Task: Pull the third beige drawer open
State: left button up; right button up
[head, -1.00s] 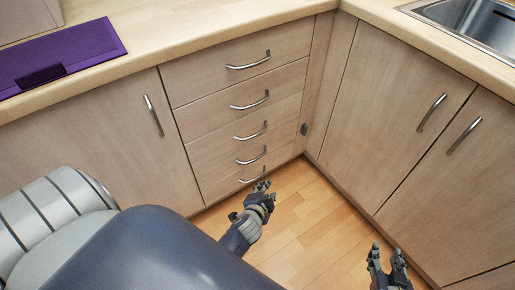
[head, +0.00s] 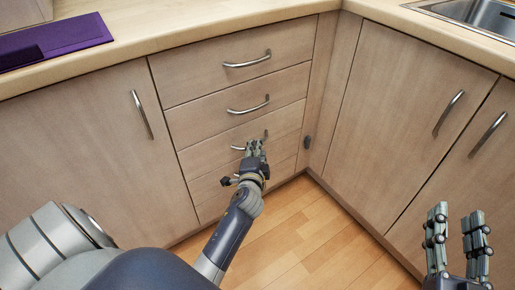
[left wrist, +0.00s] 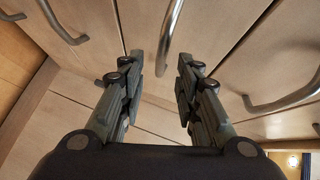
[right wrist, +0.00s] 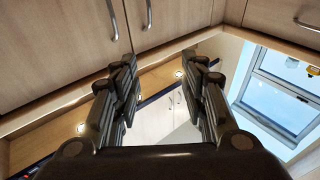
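The third beige drawer (head: 208,153) sits in a stack of several wood-grained drawers and appears shut. Its curved metal handle (head: 241,147) is partly hidden by my left gripper (head: 256,150), which is in front of it. In the left wrist view, my left gripper (left wrist: 161,65) is open, with a metal handle (left wrist: 167,40) in line with the gap between its fingertips. I cannot tell whether the handle is inside the fingers or just beyond them. My right gripper (head: 457,215) is open and empty at the lower right; it also shows in the right wrist view (right wrist: 163,68).
The top drawer handle (head: 247,60) and second drawer handle (head: 249,106) are above. Cupboard doors (head: 420,110) form a corner at right, below a sink (head: 480,14). The wooden floor (head: 300,230) is clear.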

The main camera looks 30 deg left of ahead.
pick_arm(q)
jog(key=shift+b+x, duration=0.3)
jog(key=shift+x, duration=1.35)
pick_arm(e)
jog(key=shift+s+a+r+t+y, duration=0.1)
jog(key=shift+s+r+t+y, duration=0.2)
jog(key=shift+r, duration=0.35)
jog(key=shift+s+r+t+y, duration=0.1)
jog(key=shift+r+t, duration=0.35)
jog(key=shift+r, duration=0.2)
jog(key=shift+s+a+r+t+y, duration=0.1)
jog(key=shift+s+r+t, duration=0.2)
jog(key=shift+r, duration=0.35)
jog(key=shift+w, duration=0.1)
pick_arm(q)
grip_shut()
